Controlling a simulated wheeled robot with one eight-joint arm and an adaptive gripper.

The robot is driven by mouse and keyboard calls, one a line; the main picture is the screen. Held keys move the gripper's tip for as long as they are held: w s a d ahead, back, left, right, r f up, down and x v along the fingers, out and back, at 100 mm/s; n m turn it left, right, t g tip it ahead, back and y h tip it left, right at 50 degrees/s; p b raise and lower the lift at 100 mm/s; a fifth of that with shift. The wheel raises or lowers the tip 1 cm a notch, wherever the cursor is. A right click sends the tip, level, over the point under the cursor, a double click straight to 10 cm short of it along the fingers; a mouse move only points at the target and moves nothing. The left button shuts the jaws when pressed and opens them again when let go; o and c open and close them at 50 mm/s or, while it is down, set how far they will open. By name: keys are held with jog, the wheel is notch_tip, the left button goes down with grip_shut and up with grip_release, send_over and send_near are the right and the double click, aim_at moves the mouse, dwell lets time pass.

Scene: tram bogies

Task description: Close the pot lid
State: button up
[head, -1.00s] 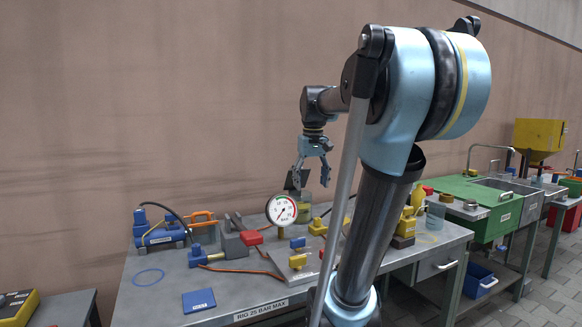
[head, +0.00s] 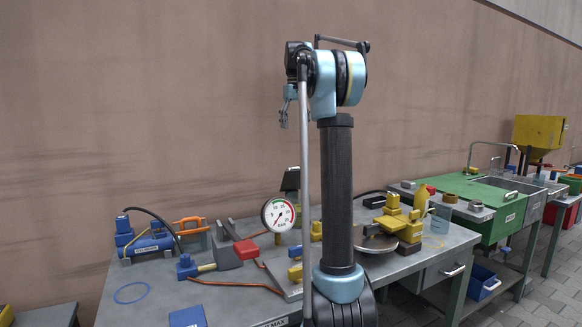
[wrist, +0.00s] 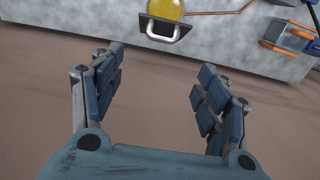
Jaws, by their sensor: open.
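The pot shows in the wrist view as a yellow round body (wrist: 166,9) at the top edge. A dark flat lid (wrist: 163,30) with a pale loop handle (wrist: 160,33) is beside it. In the head view the dark lid (head: 290,180) stands up, apparently open, behind the pressure gauge; most of the pot is hidden there. My gripper (head: 284,118) hangs well above and apart from the lid in the head view. In the wrist view my gripper (wrist: 158,98) is open and empty, its fingers wide apart with floor or wall behind.
A round-dial gauge (head: 278,214) stands in front of the pot. A blue pump (head: 147,241) and red-handled grey tool (head: 233,247) lie left. Yellow blocks (head: 396,217) and a grey disc (head: 374,240) sit right. Air above the bench is clear.

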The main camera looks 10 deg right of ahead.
send_near(292, 177)
jog(key=w+f, duration=0.2)
jog(key=f, duration=0.1)
jog(key=w+d+f, duration=0.1)
jog(key=f, duration=0.1)
jog(key=shift+f, duration=0.1)
dwell(0.3)
jog(key=c, duration=1.3)
jog(key=shift+d, duration=0.1)
